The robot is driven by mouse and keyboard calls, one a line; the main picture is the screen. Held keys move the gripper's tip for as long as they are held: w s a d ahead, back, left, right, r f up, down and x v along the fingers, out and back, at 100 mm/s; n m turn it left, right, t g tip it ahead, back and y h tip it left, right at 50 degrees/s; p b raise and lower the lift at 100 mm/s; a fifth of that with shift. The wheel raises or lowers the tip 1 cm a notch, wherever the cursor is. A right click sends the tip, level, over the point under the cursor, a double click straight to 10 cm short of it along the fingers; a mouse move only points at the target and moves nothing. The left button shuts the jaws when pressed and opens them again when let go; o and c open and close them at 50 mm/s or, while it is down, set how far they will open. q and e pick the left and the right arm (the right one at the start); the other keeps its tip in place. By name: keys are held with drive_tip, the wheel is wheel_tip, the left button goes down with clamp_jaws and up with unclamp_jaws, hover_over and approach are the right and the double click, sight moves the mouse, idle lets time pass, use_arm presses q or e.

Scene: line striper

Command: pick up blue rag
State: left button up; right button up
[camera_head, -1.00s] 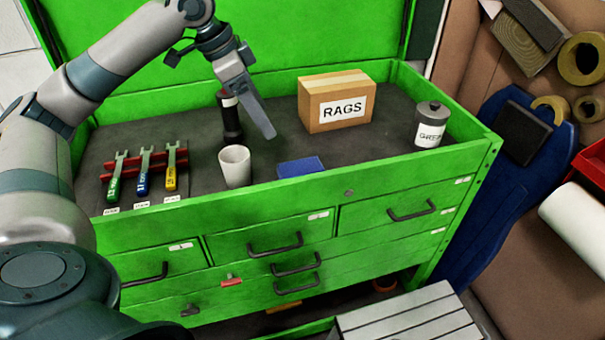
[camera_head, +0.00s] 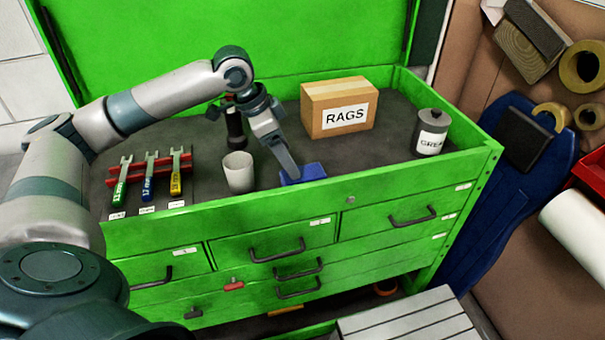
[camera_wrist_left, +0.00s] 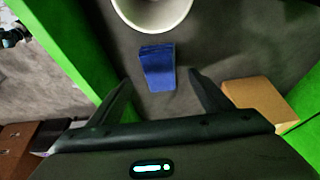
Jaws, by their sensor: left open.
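The blue rag (camera_head: 312,172) lies on the dark top of the green cabinet, near its front edge, just right of the white cup. My left gripper (camera_head: 288,176) is over the rag in the head view, and its finger hides part of the rag. In the left wrist view the blue rag (camera_wrist_left: 158,68) shows between and beyond the two spread fingertips of my left gripper (camera_wrist_left: 162,84). The gripper is open and empty. I cannot tell whether the fingers touch the rag. My right gripper is not in view.
A white cup (camera_head: 239,172) stands close left of the rag, with a dark bottle (camera_head: 235,128) behind it. The RAGS box (camera_head: 338,108) and a grey can (camera_head: 431,132) stand to the right. Several wrenches (camera_head: 149,178) lie left. The cabinet's green front rim (camera_head: 400,178) is raised.

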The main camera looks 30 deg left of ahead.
sight(302, 173)
use_arm(q)
drive_tip(key=shift+w+d+f, duration=0.15)
drive_tip(key=shift+f, duration=0.35)
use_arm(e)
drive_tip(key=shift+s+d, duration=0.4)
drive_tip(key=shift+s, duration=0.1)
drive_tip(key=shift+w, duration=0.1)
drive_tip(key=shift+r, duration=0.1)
use_arm(q)
drive_tip(key=shift+w+d+f, duration=0.2)
drive_tip(key=shift+f, duration=0.05)
drive_tip(key=p+x, duration=0.1)
drive_tip(key=x, duration=0.1)
drive_tip(key=p+x, duration=0.1)
drive_tip(key=x, duration=0.1)
drive_tip(key=shift+w+d+r, duration=0.2)
drive_tip(key=shift+f, duration=0.25)
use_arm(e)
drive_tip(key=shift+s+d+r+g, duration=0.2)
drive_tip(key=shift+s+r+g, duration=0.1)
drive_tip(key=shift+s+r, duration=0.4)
